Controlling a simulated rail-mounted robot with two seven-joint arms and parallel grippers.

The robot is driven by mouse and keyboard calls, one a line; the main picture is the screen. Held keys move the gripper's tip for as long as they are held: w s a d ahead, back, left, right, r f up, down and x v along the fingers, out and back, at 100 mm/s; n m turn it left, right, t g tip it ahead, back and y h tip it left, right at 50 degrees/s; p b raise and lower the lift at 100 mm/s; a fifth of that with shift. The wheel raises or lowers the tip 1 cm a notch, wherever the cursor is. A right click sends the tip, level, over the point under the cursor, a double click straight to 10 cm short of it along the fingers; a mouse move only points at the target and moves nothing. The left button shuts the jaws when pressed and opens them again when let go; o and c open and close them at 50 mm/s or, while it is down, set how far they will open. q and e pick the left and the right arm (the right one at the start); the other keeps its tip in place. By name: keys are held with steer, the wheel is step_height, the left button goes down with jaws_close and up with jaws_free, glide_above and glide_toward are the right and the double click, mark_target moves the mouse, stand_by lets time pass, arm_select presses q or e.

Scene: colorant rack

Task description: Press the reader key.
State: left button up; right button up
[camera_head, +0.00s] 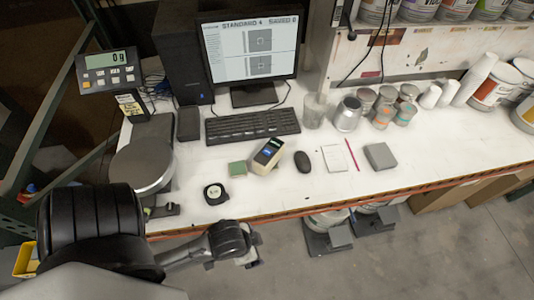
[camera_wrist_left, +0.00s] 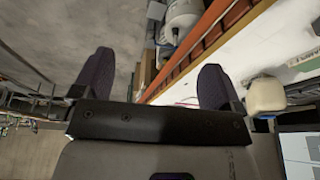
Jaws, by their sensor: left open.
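The reader (camera_head: 268,152) is a small beige handheld device with a dark lit screen and a blue patch on its face. My right gripper is not in view.
A scale (camera_head: 143,167) stands left. The orange-edged bench front (camera_head: 330,205) runs between gripper and reader.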

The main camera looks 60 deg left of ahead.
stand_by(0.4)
arm_select(q)
jaws_close()
stand_by(0.7)
stand_by(0.8)
